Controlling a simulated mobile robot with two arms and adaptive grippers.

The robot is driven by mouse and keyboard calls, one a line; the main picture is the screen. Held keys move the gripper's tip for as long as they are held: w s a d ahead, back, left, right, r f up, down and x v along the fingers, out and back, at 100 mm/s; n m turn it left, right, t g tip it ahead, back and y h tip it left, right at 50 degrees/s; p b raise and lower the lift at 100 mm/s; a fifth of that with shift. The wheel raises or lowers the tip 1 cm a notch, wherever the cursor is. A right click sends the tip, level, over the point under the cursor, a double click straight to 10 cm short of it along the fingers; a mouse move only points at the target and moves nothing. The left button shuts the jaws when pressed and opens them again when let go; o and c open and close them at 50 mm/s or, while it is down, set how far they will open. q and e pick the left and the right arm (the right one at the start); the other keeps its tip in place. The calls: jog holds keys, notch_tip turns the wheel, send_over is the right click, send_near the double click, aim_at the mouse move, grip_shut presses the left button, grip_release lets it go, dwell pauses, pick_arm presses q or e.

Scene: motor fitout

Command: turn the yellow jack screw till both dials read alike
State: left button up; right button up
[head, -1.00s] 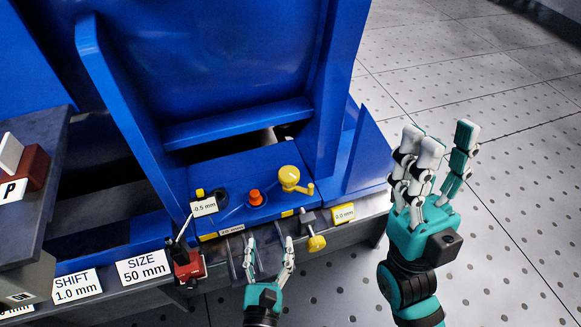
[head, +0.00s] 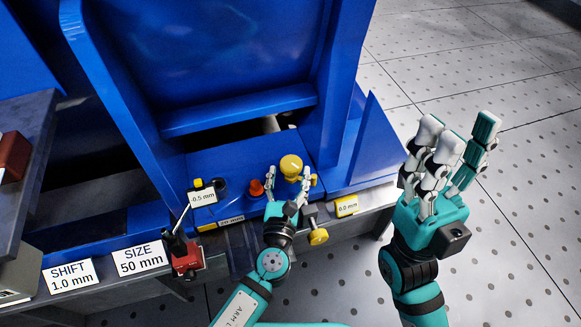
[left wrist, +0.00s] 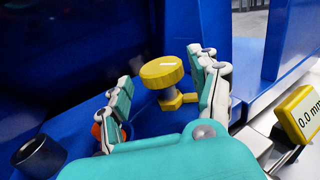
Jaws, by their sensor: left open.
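An upright yellow screw (head: 291,165) with a round head stands on the blue foot plate. In the left wrist view its yellow head (left wrist: 161,71) sits on a grey shank, with a yellow piece below. My left gripper (head: 289,182) is open, its fingers on either side of the screw, which is not gripped. A second yellow-knobbed screw (head: 318,236) points out of the front edge. The left dial's label (head: 203,197) reads -0.5 mm and the right dial's label (head: 347,205) reads 0.0 mm. My right gripper (head: 458,137) is open and empty, away to the right.
An orange-red knob (head: 256,188) stands just left of my left gripper. A red device with a lever (head: 187,260) stands at the front edge, beside the SIZE 50 mm (head: 138,257) and SHIFT 1.0 mm (head: 71,274) signs. Blue upright walls rise behind. Perforated floor (head: 480,70) lies right.

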aim_at(285, 171)
pick_arm(q)
jog(key=shift+w+d, duration=0.2)
jog(key=shift+w, duration=1.35)
jog(key=shift+c, duration=0.3)
jog(key=c, duration=0.9)
jog(key=shift+o, duration=0.2)
jog(key=shift+a+r+m+h, duration=0.1)
jog(key=shift+m+h, duration=0.5)
jog(key=shift+h, duration=0.3)
jog(key=shift+a+m+g+h, duration=0.1)
jog(key=shift+m+g+h, duration=0.35)
jog(key=shift+h, duration=0.25)
jog(key=shift+w+f+m+g+h, duration=0.15)
jog(key=shift+m+g+h, duration=0.3)
jog(key=shift+m+h, duration=0.6)
jog(key=shift+g+h, duration=0.3)
jog(key=shift+h, duration=0.35)
